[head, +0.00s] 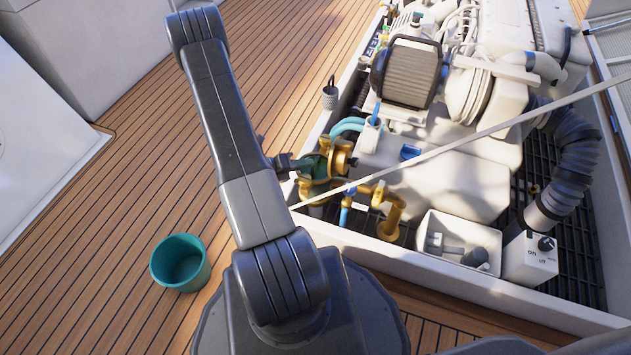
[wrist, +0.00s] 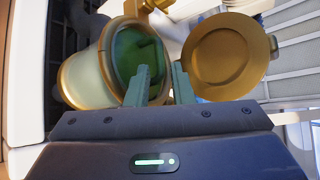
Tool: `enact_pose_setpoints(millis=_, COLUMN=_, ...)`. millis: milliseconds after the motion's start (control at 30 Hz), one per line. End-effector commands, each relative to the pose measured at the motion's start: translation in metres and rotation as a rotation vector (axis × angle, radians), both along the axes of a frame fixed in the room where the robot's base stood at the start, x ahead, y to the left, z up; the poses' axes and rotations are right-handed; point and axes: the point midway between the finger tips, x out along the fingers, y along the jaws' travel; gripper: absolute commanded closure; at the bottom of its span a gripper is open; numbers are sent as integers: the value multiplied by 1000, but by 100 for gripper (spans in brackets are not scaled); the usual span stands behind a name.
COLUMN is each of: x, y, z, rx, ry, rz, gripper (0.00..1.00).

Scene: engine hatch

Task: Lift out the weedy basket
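A brass strainer housing (head: 318,188) stands at the near left corner of the hatch; in the wrist view its pale body (wrist: 84,80) lies on its side in the picture. Its round brass lid (wrist: 231,55) is swung open beside the mouth; it also shows in the head view (head: 341,158). The green, weedy basket (wrist: 130,52) sits inside the housing, with its depth hidden. My gripper (wrist: 161,74) is open at the mouth, with a narrow gap between its fingers. The left finger overlaps the opening and the right one is near the lid. I cannot tell whether either touches.
A teal bucket (head: 180,262) stands on the wooden deck (head: 110,215) left of my arm. A pale rod (head: 470,137) crosses diagonally over the hatch. Yellow-handled brass pipework (head: 389,217), a white engine (head: 465,80) and an open white box (head: 457,243) crowd the hatch.

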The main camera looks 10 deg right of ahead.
Motion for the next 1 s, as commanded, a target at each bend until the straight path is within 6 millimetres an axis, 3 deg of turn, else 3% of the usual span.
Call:
enact_pose_setpoints(millis=200, x=5, y=-21, z=-11, rx=1, ry=0, rz=-1, gripper=79)
enact_pose_setpoints(millis=433, x=6, y=-22, z=-10, rx=1, ry=0, rz=0, gripper=79)
enact_pose_setpoints(millis=567, x=6, y=-22, z=-10, rx=1, ry=0, rz=0, gripper=100)
enact_pose_setpoints(millis=1000, x=6, y=-22, z=-6, rx=1, ry=-1, rz=1, gripper=100)
